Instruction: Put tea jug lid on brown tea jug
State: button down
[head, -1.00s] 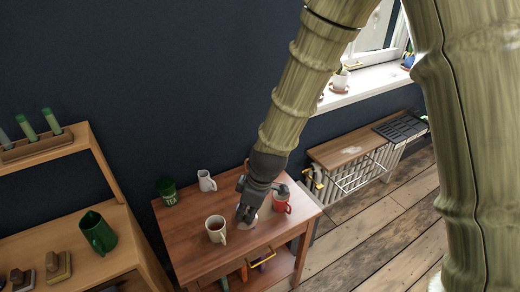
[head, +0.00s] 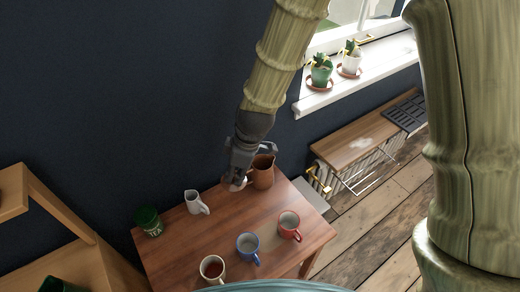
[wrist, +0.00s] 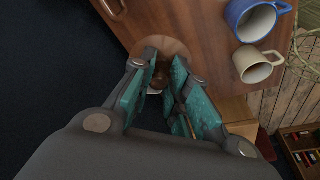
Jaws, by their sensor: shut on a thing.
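My gripper (wrist: 164,98) is shut on the tea jug lid (wrist: 172,47), a round brown disc whose knob sits between the teal fingers in the wrist view. In the head view my gripper (head: 237,182) is over the back edge of the wooden table, just left of the brown tea jug (head: 263,174). The jug stands upright, partly covered by my gripper. A round brown part at the top left of the wrist view appears to be the jug (wrist: 114,8). The lid looks apart from the jug. Its underside is hidden.
The table (head: 225,232) also holds a white jug (head: 195,203), a green tea tin (head: 148,221), a blue mug (head: 248,247), a red mug (head: 289,226) and a cream mug with tea (head: 212,269). The dark wall (head: 110,90) is close behind.

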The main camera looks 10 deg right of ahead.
jog(key=w+d+f+p, duration=0.4)
jog(key=w+d+p, duration=0.2)
jog(key=w+d, duration=0.4)
jog(key=shift+w+d+f, duration=0.15)
jog(key=shift+d+f, duration=0.15)
jog(key=shift+f, duration=0.05)
dwell(0.4)
jog(key=shift+f, duration=0.35)
jog(key=shift+f, duration=0.15)
jog(key=c, duration=1.4)
grip_release()
